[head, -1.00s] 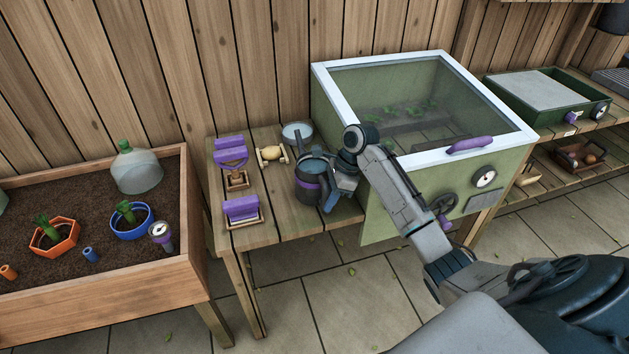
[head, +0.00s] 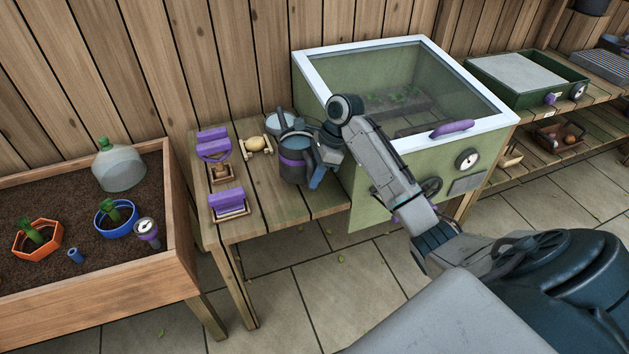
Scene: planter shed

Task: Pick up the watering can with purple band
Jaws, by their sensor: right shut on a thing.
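The dark grey watering can with the purple band (head: 292,162) is above the left wooden table, near its right side. My right gripper (head: 313,162) comes in from the right and is shut on the can, at its right side. The gripper covers part of the can's top and right side, so the exact grip is hidden. The can looks upright and seems raised off the tabletop, though its bottom gap is hard to see. My left gripper is not in view.
A round grey container (head: 279,121) stands close behind the can. The green propagator box (head: 372,180) is just right. Purple-topped tools (head: 226,199) and a small wooden piece (head: 256,145) lie left on the table (head: 275,208). A soil planter (head: 100,283) stands further left.

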